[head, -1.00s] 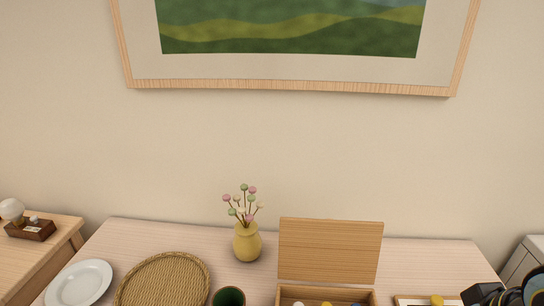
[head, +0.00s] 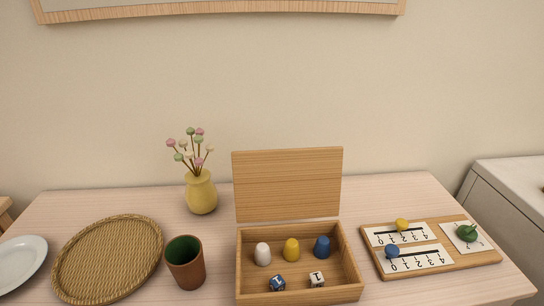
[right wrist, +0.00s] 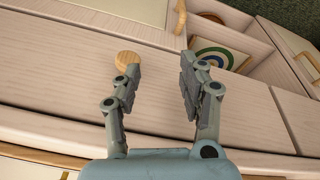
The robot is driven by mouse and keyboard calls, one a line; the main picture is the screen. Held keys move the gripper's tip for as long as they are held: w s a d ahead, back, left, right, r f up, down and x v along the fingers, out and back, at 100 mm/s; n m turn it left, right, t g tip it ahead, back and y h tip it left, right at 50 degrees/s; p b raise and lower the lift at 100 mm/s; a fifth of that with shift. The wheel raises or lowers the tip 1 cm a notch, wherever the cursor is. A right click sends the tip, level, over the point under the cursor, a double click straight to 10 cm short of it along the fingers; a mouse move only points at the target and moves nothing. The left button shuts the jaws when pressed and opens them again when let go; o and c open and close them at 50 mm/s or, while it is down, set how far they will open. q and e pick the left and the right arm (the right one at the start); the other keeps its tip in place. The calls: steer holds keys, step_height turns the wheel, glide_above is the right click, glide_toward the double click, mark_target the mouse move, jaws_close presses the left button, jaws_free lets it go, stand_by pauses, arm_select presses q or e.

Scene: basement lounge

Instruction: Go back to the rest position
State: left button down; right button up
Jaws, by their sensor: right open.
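My right gripper (right wrist: 158,82) shows in the right wrist view. Its two grey fingers stand apart with nothing held between them. The fingers are in front of pale wooden furniture fronts (right wrist: 60,65), and a round wooden knob (right wrist: 128,60) shows at the left fingertip; I cannot tell whether they touch. Neither gripper is in the head view, and my left gripper is seen nowhere.
The table (head: 120,205) holds an open wooden box (head: 298,291) with pegs and dice, a score board (head: 450,262), a green-brown cup (head: 187,272), a yellow vase (head: 201,194), a woven tray (head: 110,257) and a white plate (head: 20,262). A pale cabinet (head: 510,195) stands right.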

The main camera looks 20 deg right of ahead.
steer(key=s+f+b, duration=0.4)
steer(key=s+f, duration=0.2)
steer(key=f, duration=0.4)
steer(key=s+f+g+b, duration=0.1)
steer(key=s+f+b, duration=0.2)
steer(key=s+f, duration=0.4)
steer(key=s+d+f+b, duration=0.1)
steer(key=s+f+b, duration=0.3)
steer(key=f, duration=1)
steer(key=s, duration=0.2)
steer(key=shift+s+b, duration=0.3)
steer(key=shift+s, duration=0.05)
steer(key=shift+d+g, duration=0.1)
steer(key=shift+g, duration=0.2)
